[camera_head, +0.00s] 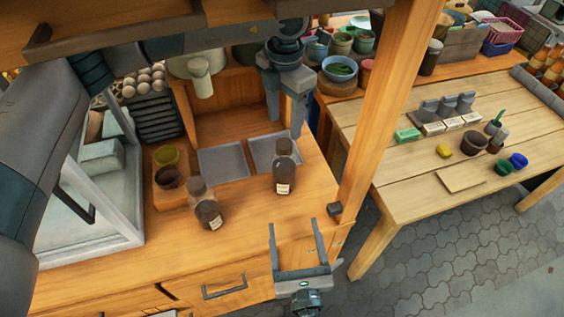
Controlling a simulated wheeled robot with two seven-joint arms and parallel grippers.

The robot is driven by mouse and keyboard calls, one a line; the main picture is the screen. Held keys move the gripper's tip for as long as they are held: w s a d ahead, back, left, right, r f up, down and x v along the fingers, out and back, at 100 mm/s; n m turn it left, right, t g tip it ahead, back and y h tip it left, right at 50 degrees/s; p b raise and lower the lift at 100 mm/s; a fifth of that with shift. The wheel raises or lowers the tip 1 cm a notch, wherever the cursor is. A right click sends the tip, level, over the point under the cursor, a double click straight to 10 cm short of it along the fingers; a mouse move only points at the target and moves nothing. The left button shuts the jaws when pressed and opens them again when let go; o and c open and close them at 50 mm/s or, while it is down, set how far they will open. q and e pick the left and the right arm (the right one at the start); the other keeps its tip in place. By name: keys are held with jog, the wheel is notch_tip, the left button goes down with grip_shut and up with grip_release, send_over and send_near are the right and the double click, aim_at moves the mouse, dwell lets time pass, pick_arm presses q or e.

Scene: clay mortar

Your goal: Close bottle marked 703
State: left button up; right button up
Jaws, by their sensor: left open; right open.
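One bottle (285,172) is at the right, near the grey trays; the other bottle (207,210) is further left and nearer. The label writing is too small to read, so I cannot tell which is 703. I cannot make out clearly whether either has a stopper in its neck. My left gripper (285,122) is open, pointing down just above and behind the right bottle. My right gripper (293,224) is open and empty in front of the right bottle, at the counter's right edge.
Two grey trays (223,161) lie behind the bottles. A wooden post (388,100) rises at the right. A white-framed case (85,225) stands at the left. A second table (420,165) is beyond.

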aim_at(284, 174)
pick_arm(q)
jog(key=shift+w, duration=0.3)
jog(key=shift+s+r, duration=0.1)
pick_arm(e)
jog(key=shift+w, duration=0.2)
pick_arm(q)
jog(key=shift+s, duration=0.15)
pick_arm(e)
jog(key=shift+s+r, duration=0.1)
jog(key=shift+w+a, duration=0.1)
jog(key=shift+w, duration=0.2)
jog(key=w, duration=0.5)
jog(key=w+a, duration=0.1)
jog(key=w, duration=0.5)
jog(key=w+a, duration=0.1)
jog(key=w, duration=0.4)
jog(key=shift+w+a, duration=0.25)
jog(key=shift+w, duration=0.15)
